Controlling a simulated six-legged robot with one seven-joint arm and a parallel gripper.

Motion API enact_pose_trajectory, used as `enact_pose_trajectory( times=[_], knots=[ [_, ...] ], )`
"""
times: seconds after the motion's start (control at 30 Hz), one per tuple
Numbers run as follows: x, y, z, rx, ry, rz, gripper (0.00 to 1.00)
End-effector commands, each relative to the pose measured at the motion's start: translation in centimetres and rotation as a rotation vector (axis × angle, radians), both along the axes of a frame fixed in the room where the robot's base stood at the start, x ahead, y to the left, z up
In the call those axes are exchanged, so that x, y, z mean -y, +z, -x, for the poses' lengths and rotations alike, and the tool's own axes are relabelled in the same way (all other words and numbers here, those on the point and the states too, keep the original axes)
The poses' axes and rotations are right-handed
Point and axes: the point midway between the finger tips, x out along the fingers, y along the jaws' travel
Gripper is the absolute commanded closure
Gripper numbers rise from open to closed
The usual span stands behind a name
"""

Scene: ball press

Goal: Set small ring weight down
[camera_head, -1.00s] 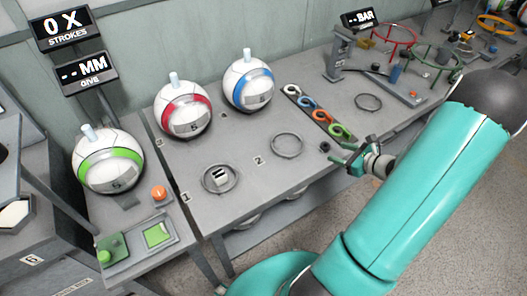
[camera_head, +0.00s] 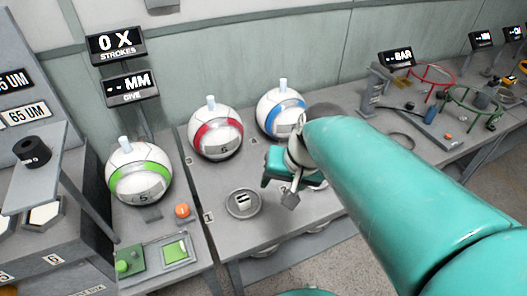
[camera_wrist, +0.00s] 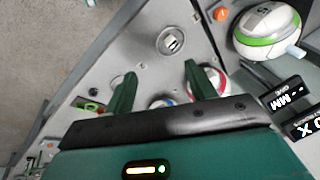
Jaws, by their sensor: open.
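A black ring-shaped weight (camera_head: 33,151) with a hole on top sits on a grey plate at the left of the head view; I cannot tell if it is the small one. My gripper (camera_head: 289,196) is over the bench, well to the right of it, in front of the blue-banded ball. In the wrist view my gripper (camera_wrist: 158,72) has its two green fingers spread apart with nothing between them. Beyond the fingertips lies the round holder marked 1 (camera_wrist: 171,41), with a small pale block in it.
A green-banded ball (camera_head: 139,174), a red-banded ball (camera_head: 215,137) and a blue-banded ball (camera_head: 281,112) stand along the back. Orange (camera_head: 182,210) and green (camera_head: 176,249) buttons are at the front left. My arm hides the middle of the bench.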

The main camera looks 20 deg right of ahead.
Motion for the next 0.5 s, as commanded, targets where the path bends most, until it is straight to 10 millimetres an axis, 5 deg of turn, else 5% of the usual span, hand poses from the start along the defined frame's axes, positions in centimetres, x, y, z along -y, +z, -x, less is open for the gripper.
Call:
enact_pose_trajectory(
  times=[0.2, 0.5],
  knots=[
    [-1.9, 3.4, 3.0, 0.156, 0.267, 0.233, 0.44],
    [-2.1, 4.1, 3.7, 0.195, 0.33, 0.295, 0.44]
  ],
)
